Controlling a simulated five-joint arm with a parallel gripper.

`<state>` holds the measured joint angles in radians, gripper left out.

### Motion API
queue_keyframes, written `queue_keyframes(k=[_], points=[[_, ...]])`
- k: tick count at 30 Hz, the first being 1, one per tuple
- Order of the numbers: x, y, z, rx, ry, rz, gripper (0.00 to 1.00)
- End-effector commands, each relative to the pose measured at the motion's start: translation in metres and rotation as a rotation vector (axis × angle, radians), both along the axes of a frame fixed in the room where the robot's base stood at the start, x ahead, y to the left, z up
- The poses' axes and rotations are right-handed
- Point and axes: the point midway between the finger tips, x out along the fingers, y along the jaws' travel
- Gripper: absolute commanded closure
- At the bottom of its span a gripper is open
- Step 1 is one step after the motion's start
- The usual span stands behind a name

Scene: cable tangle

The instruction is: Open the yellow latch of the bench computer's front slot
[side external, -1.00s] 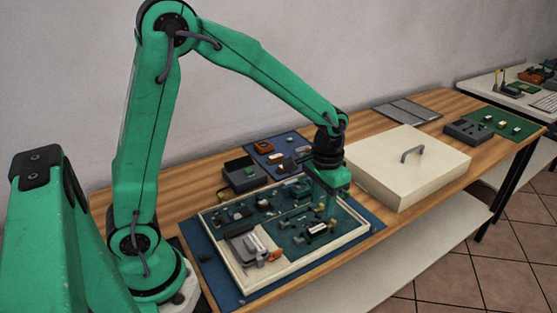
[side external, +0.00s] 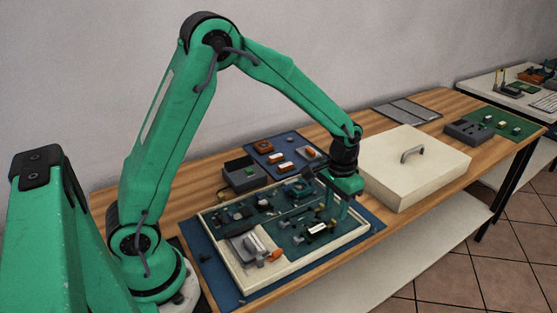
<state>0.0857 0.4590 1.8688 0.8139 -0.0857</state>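The bench computer (side external: 352,236) lies open on a blue mat, a cream-rimmed case with dark green boards inside. A black-and-white part (side external: 317,229) sits on the board near its front right. Small dull parts surround it, and I cannot tell which one is the yellow latch. My gripper (side external: 335,205) points down over the right part of the case, behind and right of that part. Its fingers are small and dark against the board, so I cannot tell how far apart they are or whether they touch anything.
A cream cover (side external: 415,165) with a grey handle lies right of the case, close to my gripper. A grey box (side external: 243,174) and a blue mat with orange parts (side external: 282,166) lie behind it. A grey unit with an orange piece (side external: 275,255) fills the case's front left.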

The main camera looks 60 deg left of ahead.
Motion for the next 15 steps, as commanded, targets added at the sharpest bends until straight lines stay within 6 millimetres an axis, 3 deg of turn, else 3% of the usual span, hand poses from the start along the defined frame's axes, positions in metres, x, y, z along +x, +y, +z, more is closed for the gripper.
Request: queue_keyframes(k=[6, 15], points=[[-0.001, 0.0, -0.027, 0.0, 0.003, 0.0, 0.64], [0.0, 0.0, -0.042, 0.0, 0.0, 0.0, 0.64]])
